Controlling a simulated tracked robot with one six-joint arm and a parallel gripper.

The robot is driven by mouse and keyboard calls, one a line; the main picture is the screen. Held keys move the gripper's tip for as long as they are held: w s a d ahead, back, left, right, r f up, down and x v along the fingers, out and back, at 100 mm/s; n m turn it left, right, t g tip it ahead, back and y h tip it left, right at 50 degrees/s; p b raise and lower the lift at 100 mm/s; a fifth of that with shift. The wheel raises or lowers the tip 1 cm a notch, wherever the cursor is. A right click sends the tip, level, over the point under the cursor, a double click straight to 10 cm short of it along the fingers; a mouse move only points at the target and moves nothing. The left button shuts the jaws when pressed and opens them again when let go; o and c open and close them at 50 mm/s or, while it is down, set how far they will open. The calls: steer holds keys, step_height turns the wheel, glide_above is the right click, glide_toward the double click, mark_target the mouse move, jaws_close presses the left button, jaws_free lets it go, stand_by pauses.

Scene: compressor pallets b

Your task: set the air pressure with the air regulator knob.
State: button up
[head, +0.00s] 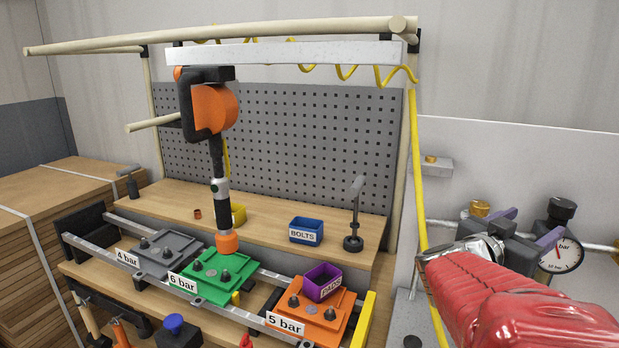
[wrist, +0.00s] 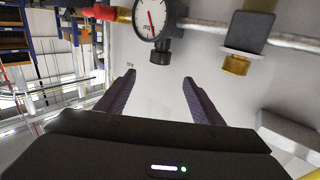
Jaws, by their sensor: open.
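The air regulator has a black knob (head: 561,208) on top, with a round white gauge (head: 560,252) marked "bar" below it. The gauge's red needle shows, but I cannot read its value. In the wrist view, turned over, the knob (wrist: 160,57) hangs below the gauge (wrist: 151,18). My gripper (head: 531,224) is open and empty, its purple-padded fingers towards the regulator. In the wrist view, the gripper (wrist: 158,76) has the knob just beyond its fingertips, roughly midway between them; they look apart from it. My red-sleeved arm hides part of the air line.
A brass-ended fitting (wrist: 236,63) sits beside the regulator on the grey pipe. Left is a bench with pallets labelled 4 bar (head: 165,247), 6 bar (head: 219,275) and 5 bar (head: 327,320), and a hanging orange tool (head: 215,108). A yellow hose (head: 419,170) runs down between.

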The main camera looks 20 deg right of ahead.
mark_target(554, 206)
steer(key=d, duration=0.4)
steer(key=w+d, duration=0.1)
steer(key=d, duration=0.8)
steer(key=shift+w+d, duration=0.15)
steer(key=shift+w, duration=0.15)
steer(key=shift+c, duration=0.5)
steer(key=c, duration=0.9)
steer(key=shift+c, duration=0.2)
steer(key=shift+w+r+m+g, duration=0.1)
steer(key=shift+w+m+g, duration=0.05)
steer(key=shift+m+g, duration=0.2)
steer(key=shift+w+m+g, duration=0.25)
steer(key=shift+m+g, duration=0.6)
steer(key=shift+g, duration=1)
